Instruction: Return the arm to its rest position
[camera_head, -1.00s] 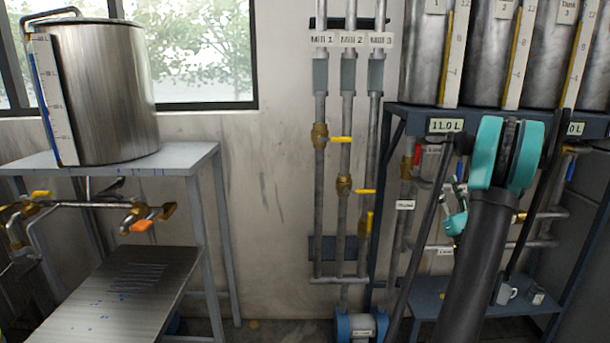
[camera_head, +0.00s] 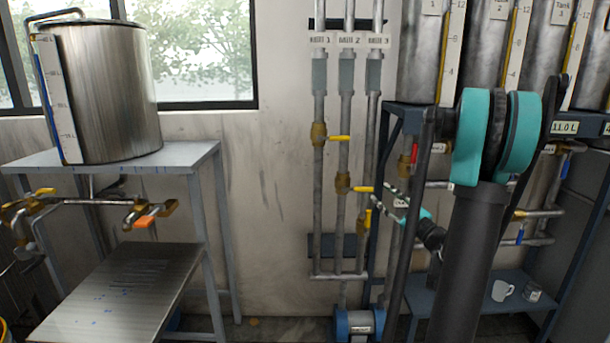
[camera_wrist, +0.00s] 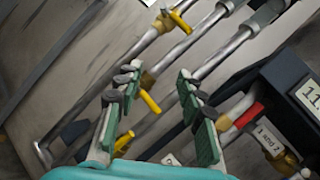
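My gripper (camera_head: 392,205) shows small in the head view, partly behind my arm, in front of the mill pipes and the tank stand. In the wrist view my gripper (camera_wrist: 158,85) has its two green-padded fingers well apart, with a clear gap between them and nothing held. Pipes with yellow valve handles appear beyond and between the fingers, and contact with them is not visible. My arm (camera_head: 480,230) is folded upright at the right of the head view and hides part of the tank stand.
Mill pipes (camera_head: 346,120) with yellow handles run down the wall near my gripper. The tank stand (camera_head: 590,118) and its valves are close behind my arm. A white mug (camera_head: 502,290) stands on its low shelf. A steel tank (camera_head: 105,95) stands on a grey table (camera_head: 190,155) at left.

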